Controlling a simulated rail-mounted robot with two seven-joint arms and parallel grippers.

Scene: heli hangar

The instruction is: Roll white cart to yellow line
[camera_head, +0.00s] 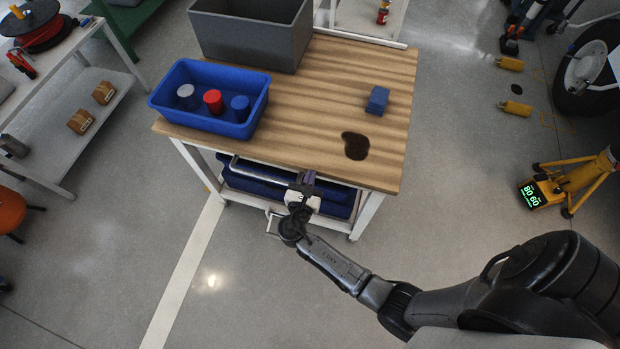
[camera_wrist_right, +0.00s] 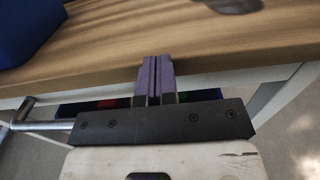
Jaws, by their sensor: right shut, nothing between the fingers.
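The white cart (camera_head: 362,216) has a white frame, a striped wooden top and a lower shelf with dark blue bins. Its metal handle bar (camera_head: 262,172) runs along the near side below the top; part of the bar shows at left in the wrist view (camera_wrist_right: 24,112). My right gripper (camera_head: 308,178) is at the cart's near edge by the bar's right end. In the wrist view its purple fingers (camera_wrist_right: 156,76) are shut and empty, in front of the wooden edge. A pale, whitish floor line (camera_head: 185,272) runs from under the cart toward the front. No clearly yellow line shows. My left gripper is out of view.
The cart top carries a blue bin (camera_head: 210,127) with cans, a grey crate (camera_head: 249,40), blue blocks (camera_head: 377,100) and a dark stain (camera_head: 356,146). A shelf (camera_head: 55,130) stands left; a yellow jack (camera_head: 580,178) and wheel (camera_head: 590,72) are right. Floor in front is clear.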

